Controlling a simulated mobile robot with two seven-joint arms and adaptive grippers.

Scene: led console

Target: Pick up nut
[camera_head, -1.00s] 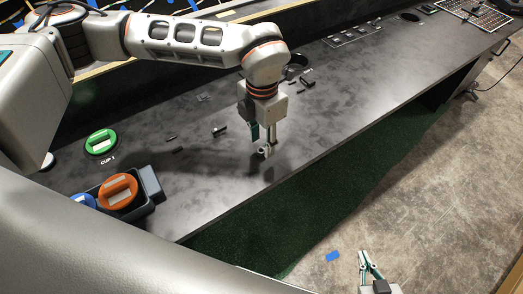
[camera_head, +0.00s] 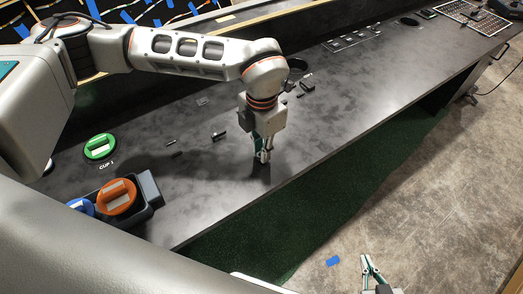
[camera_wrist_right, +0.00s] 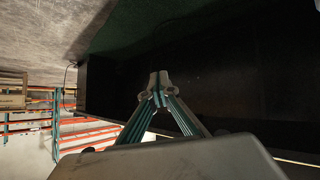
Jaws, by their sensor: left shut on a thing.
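The nut (camera_head: 264,157) is a small light metallic piece at the table's front half in the head view, mostly hidden by fingertips. My left gripper (camera_head: 262,156) points straight down over the dark table (camera_head: 330,130), its fingers shut on the nut at about table height. I cannot tell whether the nut still touches the table. My right gripper (camera_head: 369,262) is low at the bottom right, off the table and over the floor. In the right wrist view its fingertips (camera_wrist_right: 159,82) come together with nothing seen between them.
Several small dark parts (camera_head: 218,136) lie left of my gripper.

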